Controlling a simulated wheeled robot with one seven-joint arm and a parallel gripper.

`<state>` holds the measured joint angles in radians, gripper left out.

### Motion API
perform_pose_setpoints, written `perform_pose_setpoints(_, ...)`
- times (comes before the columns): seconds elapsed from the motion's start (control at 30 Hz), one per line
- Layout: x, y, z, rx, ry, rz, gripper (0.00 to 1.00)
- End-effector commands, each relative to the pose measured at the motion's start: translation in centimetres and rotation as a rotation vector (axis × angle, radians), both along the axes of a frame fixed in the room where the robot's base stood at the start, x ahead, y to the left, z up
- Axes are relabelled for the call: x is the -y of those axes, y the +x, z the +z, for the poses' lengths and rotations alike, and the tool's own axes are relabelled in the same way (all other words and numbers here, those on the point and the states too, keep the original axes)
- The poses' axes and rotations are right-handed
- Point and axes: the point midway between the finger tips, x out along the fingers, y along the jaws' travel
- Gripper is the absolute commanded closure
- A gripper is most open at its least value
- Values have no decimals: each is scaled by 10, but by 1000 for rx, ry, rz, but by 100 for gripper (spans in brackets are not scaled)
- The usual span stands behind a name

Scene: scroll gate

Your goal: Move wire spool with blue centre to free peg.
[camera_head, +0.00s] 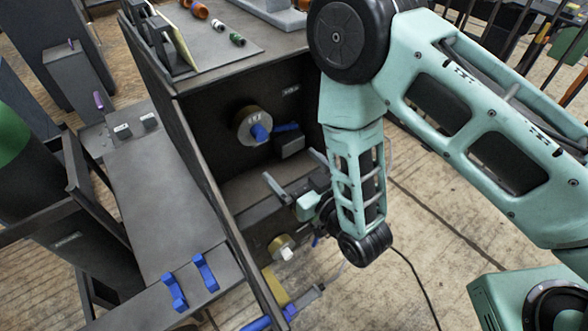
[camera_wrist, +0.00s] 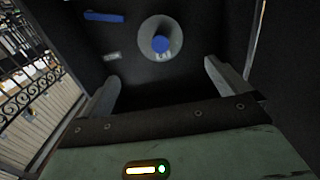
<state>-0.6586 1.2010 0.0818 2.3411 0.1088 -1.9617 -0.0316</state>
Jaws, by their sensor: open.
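The wire spool with the blue centre (camera_head: 246,117) is a pale, round disc on the dark back panel of the bench's recess. A blue hub sticks out of its middle. In the wrist view the spool (camera_wrist: 149,31) is upper centre, ahead of and between my fingers. My gripper (camera_head: 297,172) is open and empty, below and to the right of the spool in the head view, and apart from it. Its two fingers also show in the wrist view (camera_wrist: 165,88). A blue bar (camera_head: 287,127) juts beside the spool; I cannot tell whether it is a bare peg.
A second spool with a pale centre (camera_head: 280,246) is on the lower front panel. A dark box (camera_head: 290,144) is right of the blue-centred spool. Blue brackets (camera_head: 205,272) stand on the left shelf. Small coloured parts lie on the bench top (camera_head: 220,55).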

Motion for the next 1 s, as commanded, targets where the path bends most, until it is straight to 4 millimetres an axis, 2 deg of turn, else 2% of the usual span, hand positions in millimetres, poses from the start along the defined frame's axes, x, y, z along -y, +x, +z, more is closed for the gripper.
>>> perform_pose_setpoints(0.13,-3,4,1,17,8,1,0)
perform_pose_setpoints(0.27,-12,18,2,18,9,1,0)
perform_pose_setpoints(0.8,-69,102,1,15,8,1,0)
perform_pose_setpoints(1.0,-86,128,1,14,7,1,0)
